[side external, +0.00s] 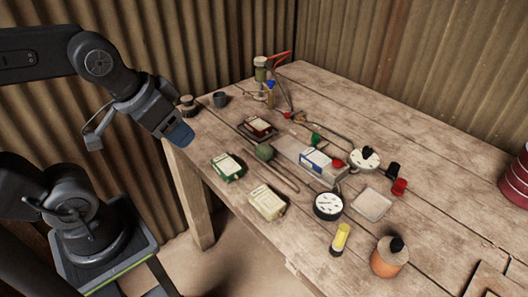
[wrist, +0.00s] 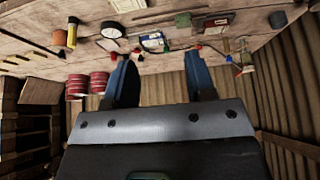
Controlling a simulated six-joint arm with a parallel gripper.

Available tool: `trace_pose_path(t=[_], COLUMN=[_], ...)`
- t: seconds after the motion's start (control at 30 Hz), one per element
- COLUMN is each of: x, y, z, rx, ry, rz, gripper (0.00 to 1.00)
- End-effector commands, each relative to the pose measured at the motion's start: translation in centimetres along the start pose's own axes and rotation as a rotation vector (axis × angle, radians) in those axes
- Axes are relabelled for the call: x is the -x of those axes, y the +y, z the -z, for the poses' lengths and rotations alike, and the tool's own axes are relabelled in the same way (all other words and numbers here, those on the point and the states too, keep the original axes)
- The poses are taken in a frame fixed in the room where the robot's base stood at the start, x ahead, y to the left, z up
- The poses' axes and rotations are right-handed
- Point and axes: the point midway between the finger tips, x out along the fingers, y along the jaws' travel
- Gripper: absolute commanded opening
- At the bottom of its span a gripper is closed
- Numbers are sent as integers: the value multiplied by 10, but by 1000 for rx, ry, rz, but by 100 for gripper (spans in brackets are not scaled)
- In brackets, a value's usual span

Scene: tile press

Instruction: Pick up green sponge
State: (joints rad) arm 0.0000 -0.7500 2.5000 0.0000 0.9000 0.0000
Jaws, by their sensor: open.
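A dull green rounded lump (side external: 264,152) lies mid-table in the side view, behind a green box with a pale label (side external: 226,167). I cannot tell for certain which green thing is the sponge. My gripper (side external: 180,135) hangs left of the table's left edge in the side view, apart from every object. In the wrist view its two blue fingers (wrist: 161,82) are spread with nothing between them.
A cream box (side external: 267,202), a blue-and-white box (side external: 318,163), a black-rimmed dial (side external: 328,206), a yellow cylinder (side external: 341,238) and an orange jar (side external: 389,258) crowd the wooden table (side external: 440,130). The table's back right is clear.

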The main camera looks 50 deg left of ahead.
Motion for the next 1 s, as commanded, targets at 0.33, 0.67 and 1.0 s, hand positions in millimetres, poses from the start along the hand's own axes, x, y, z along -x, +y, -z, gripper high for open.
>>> trace_pose_path(t=[0.33,0.67,1.0], x=[0,-9,-77], y=[0,-4,-18], z=[0,41,136], rx=[0,-249,-916], ry=[0,-86,-308], rz=[0,12,-54], gripper=[68,68,68])
